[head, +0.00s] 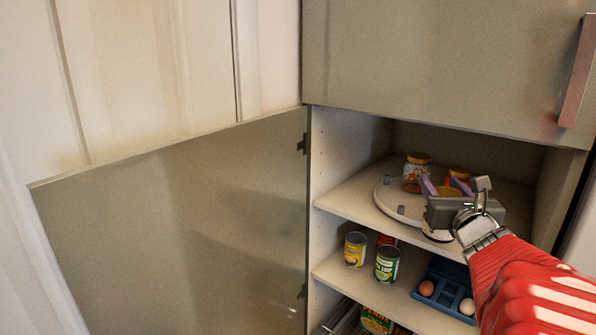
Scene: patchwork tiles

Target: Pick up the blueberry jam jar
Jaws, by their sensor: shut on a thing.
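My gripper (444,187) reaches in from the right over the round white turntable (391,205) on the upper shelf. Its two purple fingertips are shut on a jar with an orange-yellow lid (447,192). The gripper's body hides most of this jar; a pale and dark lower part shows below it. Its label cannot be read, so I cannot tell its flavour from the picture. I cannot tell if it touches the turntable.
A jar with an orange lid (416,173) stands left behind the gripper; another orange-lidded jar (459,175) is close behind it. Cans (387,263) and a blue egg tray (445,288) occupy the shelf below. The open cabinet door (180,230) stands left; a closed door (450,65) is above.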

